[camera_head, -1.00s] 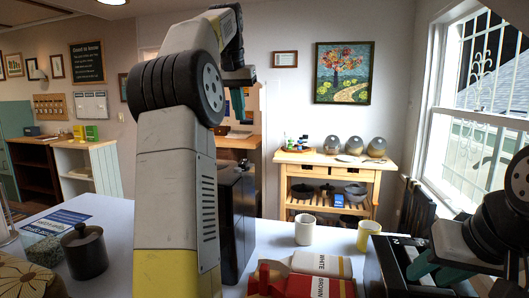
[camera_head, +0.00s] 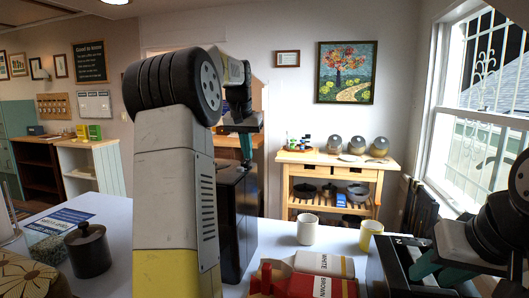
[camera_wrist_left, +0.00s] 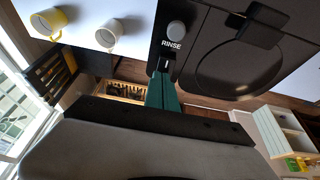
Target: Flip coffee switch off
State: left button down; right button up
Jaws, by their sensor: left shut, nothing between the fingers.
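The black coffee machine (camera_head: 236,220) stands on the white counter, partly hidden behind my left arm. In the left wrist view its dark top (camera_wrist_left: 205,50) shows a round grey knob (camera_wrist_left: 175,28) above the word RINSE, and a small switch (camera_wrist_left: 165,65) below that word. My left gripper (camera_head: 246,163) is shut and empty, pointing down at the machine's top. In the wrist view its teal fingertips (camera_wrist_left: 163,78) are at the small switch; I cannot tell whether they touch it. My right gripper (camera_head: 428,268) is at the lower right, its opening unclear.
A white mug (camera_head: 307,228) and a yellow mug (camera_head: 370,236) stand right of the machine. White and brown sugar boxes (camera_head: 318,264) lie in front. A dark lidded jar (camera_head: 88,250) stands at the left. A wooden cart (camera_head: 335,172) is beyond the counter.

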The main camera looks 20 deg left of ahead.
pick_arm(q)
jog(key=shift+w+f, duration=0.1)
jog(key=shift+f, duration=0.15)
jog(key=shift+w+f, duration=0.1)
jog(key=shift+f, duration=0.2)
jog(key=shift+s+d+f, duration=0.1)
jog(key=shift+s+f, duration=0.1)
jog(key=shift+s, duration=0.65)
jog(key=v, duration=0.8)
jog(key=shift+w+r, duration=0.2)
jog(key=shift+r, duration=0.1)
